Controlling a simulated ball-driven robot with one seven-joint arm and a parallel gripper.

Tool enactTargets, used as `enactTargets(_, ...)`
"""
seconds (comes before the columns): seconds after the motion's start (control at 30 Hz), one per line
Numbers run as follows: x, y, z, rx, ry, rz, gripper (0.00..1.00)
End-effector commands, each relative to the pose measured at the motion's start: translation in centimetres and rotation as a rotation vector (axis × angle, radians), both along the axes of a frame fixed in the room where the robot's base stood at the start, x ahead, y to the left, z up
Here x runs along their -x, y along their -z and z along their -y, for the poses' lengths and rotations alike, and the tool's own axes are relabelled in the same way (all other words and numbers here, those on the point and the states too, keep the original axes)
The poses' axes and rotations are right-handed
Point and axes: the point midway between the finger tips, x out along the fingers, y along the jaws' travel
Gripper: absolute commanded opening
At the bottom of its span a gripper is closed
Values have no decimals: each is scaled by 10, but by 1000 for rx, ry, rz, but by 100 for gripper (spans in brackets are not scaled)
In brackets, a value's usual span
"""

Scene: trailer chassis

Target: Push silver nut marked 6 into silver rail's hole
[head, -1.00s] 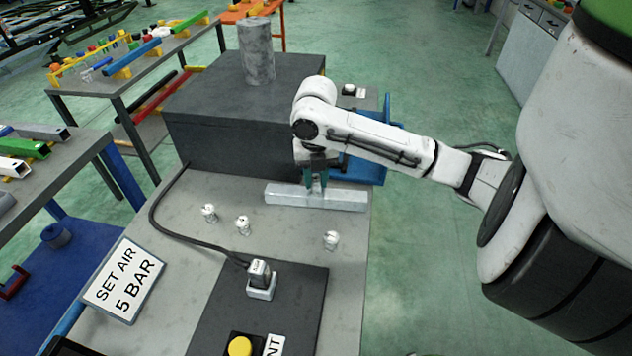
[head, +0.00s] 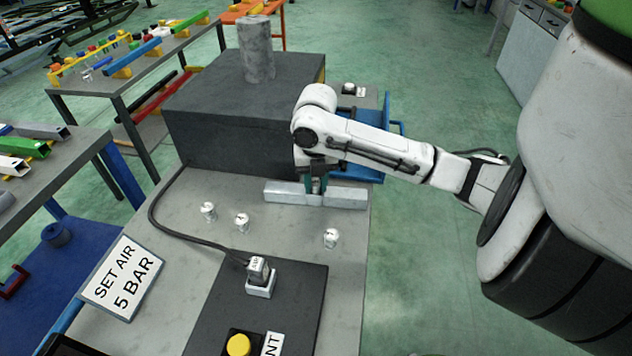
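The silver rail (head: 348,198) lies along the far right of the grey table, in front of the dark block. My gripper (head: 316,188), with teal fingers, points down at the rail's middle and covers part of it. Whether the fingers touch the rail, and whether anything is between them, cannot be told. The rail's hole is not visible. Three small silver nuts stand on the table: a left one (head: 208,211), a middle one (head: 242,223) and a right one (head: 331,238). Their marks are too small to read, so I cannot tell which is 6.
A large dark block (head: 235,125) stands behind the rail. A black cable runs to a silver fitting (head: 260,282) on a dark plate (head: 215,320) with a yellow button (head: 238,345). A sign (head: 122,278) reads "SET AIR 5 BAR". The table between nuts and plate is clear.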

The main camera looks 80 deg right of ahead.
Motion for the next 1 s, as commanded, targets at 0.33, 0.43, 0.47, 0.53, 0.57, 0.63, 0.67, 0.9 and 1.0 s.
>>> enactTargets(0.33,2,16,-4,-21,-1,-16,54)
enactTargets(0.43,3,15,-4,-20,0,-17,54)
enactTargets(0.47,3,14,-4,-21,0,-17,54)
enactTargets(0.53,3,11,-4,-21,0,-17,54)
enactTargets(0.57,3,8,-4,-21,1,-18,54)
enactTargets(0.63,4,1,-4,-20,1,-19,54)
enactTargets(0.67,4,-3,-4,-20,2,-19,54)
enactTargets(0.9,2,-55,-2,-11,-1,-12,54)
enactTargets(1.0,1,-77,-2,-10,0,-10,54)
